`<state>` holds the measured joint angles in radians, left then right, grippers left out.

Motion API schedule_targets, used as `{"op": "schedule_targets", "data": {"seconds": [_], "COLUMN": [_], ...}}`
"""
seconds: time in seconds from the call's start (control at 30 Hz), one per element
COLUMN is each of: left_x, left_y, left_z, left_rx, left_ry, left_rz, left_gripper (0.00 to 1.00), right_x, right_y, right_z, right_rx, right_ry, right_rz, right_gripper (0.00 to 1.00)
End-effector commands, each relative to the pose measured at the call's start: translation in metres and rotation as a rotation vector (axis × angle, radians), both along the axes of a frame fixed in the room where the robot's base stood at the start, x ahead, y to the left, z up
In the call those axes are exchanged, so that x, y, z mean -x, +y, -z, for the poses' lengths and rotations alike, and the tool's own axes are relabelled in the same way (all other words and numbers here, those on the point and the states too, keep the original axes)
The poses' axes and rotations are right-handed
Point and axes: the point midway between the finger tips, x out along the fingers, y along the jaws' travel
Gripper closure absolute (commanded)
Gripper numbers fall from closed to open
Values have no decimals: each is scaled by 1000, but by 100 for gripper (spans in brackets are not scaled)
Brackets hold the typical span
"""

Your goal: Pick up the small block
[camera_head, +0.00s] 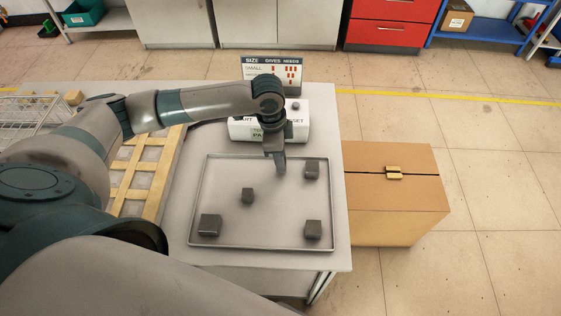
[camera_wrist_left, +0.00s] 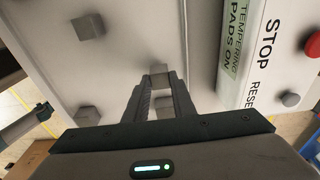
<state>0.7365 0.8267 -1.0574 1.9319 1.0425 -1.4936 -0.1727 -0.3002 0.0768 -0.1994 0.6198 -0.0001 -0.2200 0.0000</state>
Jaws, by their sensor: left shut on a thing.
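My left gripper (camera_head: 279,168) points down above the far part of the tray (camera_head: 267,246). In the left wrist view its fingers (camera_wrist_left: 161,74) are shut on a small grey block (camera_wrist_left: 159,78). That block is mostly hidden by the fingers in the head view. Several other dark blocks sit in the tray: one at the far right (camera_head: 312,168), one near the middle (camera_head: 247,195), one at the near left (camera_head: 210,226) and one at the near right (camera_head: 313,230).
A white heater box (camera_head: 298,128) with a red button (camera_wrist_left: 313,45) stands just beyond the tray, with a size sign (camera_head: 272,70) behind it. A wooden rack (camera_head: 150,165) lies left of the tray. A cardboard box (camera_head: 395,190) stands right of the table.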

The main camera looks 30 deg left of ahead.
Motion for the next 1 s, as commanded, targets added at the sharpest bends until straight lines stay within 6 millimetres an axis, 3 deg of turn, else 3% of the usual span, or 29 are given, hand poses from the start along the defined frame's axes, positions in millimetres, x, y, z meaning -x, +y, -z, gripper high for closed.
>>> {"op": "schedule_targets", "data": {"seconds": [0.13,0.5,0.7,1.0], "left_x": [-2,21,30,36], "left_y": [0,-69,-96,-111], "left_z": [-22,-64,-83,-93], "left_rx": [2,5,3,0], "left_ry": [-6,-3,-3,0], "left_rz": [2,6,3,-1], "left_gripper": [100,100,100,100], "right_x": [0,0,1,-9], "right_y": [0,-1,-4,-2], "right_z": [10,24,28,29], "right_rx": [0,1,4,0], "right_ry": [0,0,1,-22], "right_rz": [0,-1,-3,-3], "right_gripper": [69,69,69,69]}}
